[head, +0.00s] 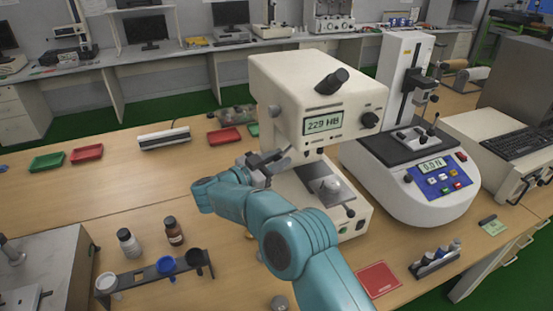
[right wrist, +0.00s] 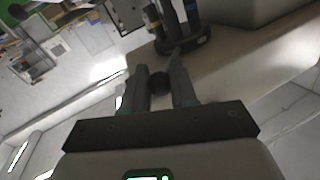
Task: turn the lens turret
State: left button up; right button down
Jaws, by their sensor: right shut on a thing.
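The white hardness tester (head: 300,85) with a display reading 229 HB stands mid-table in the head view. Its lens turret (right wrist: 185,22), dark with colored bands on the lens barrels, shows at the top of the right wrist view. In the head view the turret is mostly hidden behind my right gripper (head: 272,160), which is under the tester's head at its left side. In the right wrist view my right gripper (right wrist: 159,76) has its two fingers on either side of a small dark round knob (right wrist: 160,84) by the turret and is shut on it. My left gripper is out of view.
A tester with a blue panel (head: 430,175) stands close on the right. A bottle rack (head: 150,275), a white bottle (head: 128,242) and a brown bottle (head: 173,231) are at front left. Red (head: 87,153) and green (head: 47,161) trays lie at far left.

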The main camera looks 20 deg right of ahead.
jog(key=shift+r, duration=0.1)
jog(key=c, duration=1)
grip_release()
jog(key=shift+o, duration=0.3)
jog(key=shift+w, duration=0.2)
jog(key=shift+s+a, duration=0.1)
jog(key=shift+s, duration=0.05)
jog(key=b+v, duration=0.3)
jog(key=v, duration=1.3)
